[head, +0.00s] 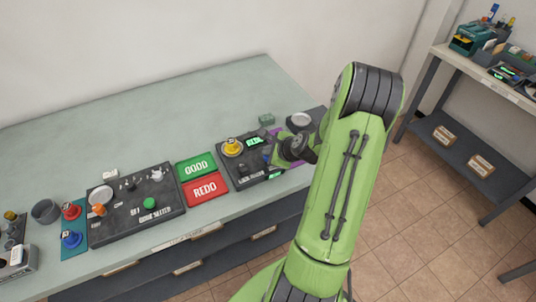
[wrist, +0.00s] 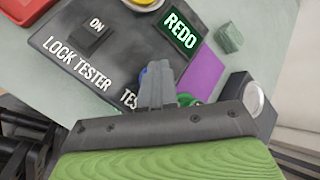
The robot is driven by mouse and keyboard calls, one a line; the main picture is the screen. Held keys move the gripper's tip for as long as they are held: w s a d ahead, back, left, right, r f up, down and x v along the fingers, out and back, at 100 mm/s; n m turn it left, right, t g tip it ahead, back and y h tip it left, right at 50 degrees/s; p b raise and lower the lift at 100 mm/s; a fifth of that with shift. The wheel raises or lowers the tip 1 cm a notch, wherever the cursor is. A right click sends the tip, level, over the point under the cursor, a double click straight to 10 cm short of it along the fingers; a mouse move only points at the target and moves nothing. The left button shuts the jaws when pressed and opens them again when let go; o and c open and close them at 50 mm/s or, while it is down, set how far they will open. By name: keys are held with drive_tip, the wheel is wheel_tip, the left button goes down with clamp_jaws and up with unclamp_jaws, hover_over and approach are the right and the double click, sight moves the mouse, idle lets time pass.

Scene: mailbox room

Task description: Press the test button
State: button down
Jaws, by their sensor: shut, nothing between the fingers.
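The black lock tester panel (head: 240,174) lies on the bench in front of my arm, and it fills the upper left of the wrist view (wrist: 110,40). It has an "ON" switch (wrist: 90,38) and a lit green "REDO" display (wrist: 180,31). A blue button (wrist: 142,76) shows as a sliver beside my fingertips, by a label starting "TES"; the rest is hidden behind the fingers. My gripper (wrist: 158,72) is shut and empty, with its tips at or just over the button. I cannot tell whether they touch. My arm mostly hides the gripper in the head view.
A yellow knobbed piece (head: 232,147) sits on the tester. Green GOOD (head: 196,166) and red REDO (head: 205,188) trays lie left of it. A purple patch (wrist: 200,77), a small green block (wrist: 229,38) and a dark box with a round silver top (wrist: 254,101) are close to my gripper.

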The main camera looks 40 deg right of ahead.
drive_tip(key=shift+r+p, duration=0.4)
drive_tip(key=shift+r, duration=0.3)
wheel_tip(320, 180, up, 5)
drive_tip(key=p, duration=0.4)
drive_tip(key=shift+r+p, duration=0.1)
drive_tip(key=shift+p, duration=0.25)
